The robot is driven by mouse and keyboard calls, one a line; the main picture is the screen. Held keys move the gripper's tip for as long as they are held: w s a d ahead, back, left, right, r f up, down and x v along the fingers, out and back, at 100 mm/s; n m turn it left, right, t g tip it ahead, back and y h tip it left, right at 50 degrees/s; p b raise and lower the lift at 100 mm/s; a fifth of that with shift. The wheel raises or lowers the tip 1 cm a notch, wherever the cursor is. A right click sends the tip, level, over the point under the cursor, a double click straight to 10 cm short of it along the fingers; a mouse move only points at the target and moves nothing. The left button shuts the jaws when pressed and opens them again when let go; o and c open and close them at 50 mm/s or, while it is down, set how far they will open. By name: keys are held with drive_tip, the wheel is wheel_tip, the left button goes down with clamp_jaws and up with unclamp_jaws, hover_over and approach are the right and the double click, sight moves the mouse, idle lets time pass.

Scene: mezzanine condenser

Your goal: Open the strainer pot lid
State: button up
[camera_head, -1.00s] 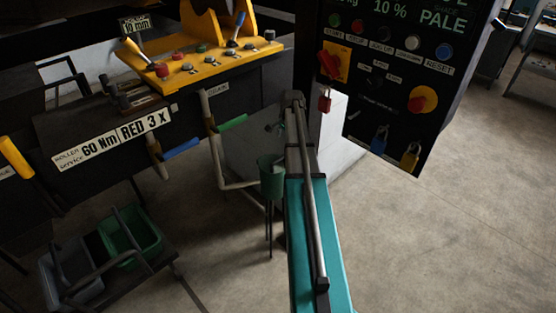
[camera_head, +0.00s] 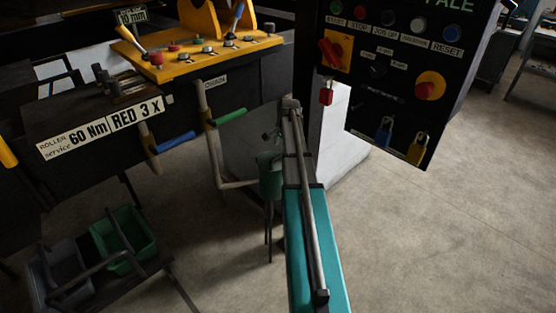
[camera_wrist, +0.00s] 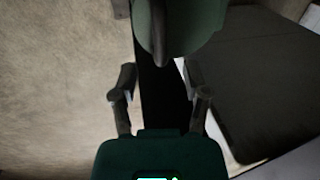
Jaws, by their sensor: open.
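The strainer pot (camera_head: 270,177) is a small dark green vessel on thin legs, in the middle of the head view beside my teal arm. Its lid cannot be told apart from the pot there. My gripper (camera_wrist: 158,72) is open and empty. Its two fingers are apart, just short of the green body, with a dark strip between them. My arm hides part of the pot's surroundings in the head view.
A green-handled valve (camera_head: 229,117) and a blue-handled valve (camera_head: 176,142) sit on pipes left of the pot. A black control panel (camera_head: 385,85) hangs at upper right. Green (camera_head: 108,255) and grey (camera_head: 42,285) tubs stand lower left. The floor at right is clear.

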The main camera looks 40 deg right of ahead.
sight(279, 155)
drive_tip(key=shift+w+f+b, duration=0.2)
drive_tip(key=shift+f+b, duration=0.65)
drive_tip(key=shift+f, duration=0.1)
drive_tip(key=shift+w+f+b, duration=0.2)
drive_tip(key=shift+f+b, duration=0.6)
drive_tip(key=shift+f, duration=0.1)
drive_tip(key=shift+w+f+b, duration=0.2)
drive_tip(key=shift+f+b, duration=0.65)
drive_tip(key=shift+f, duration=0.1)
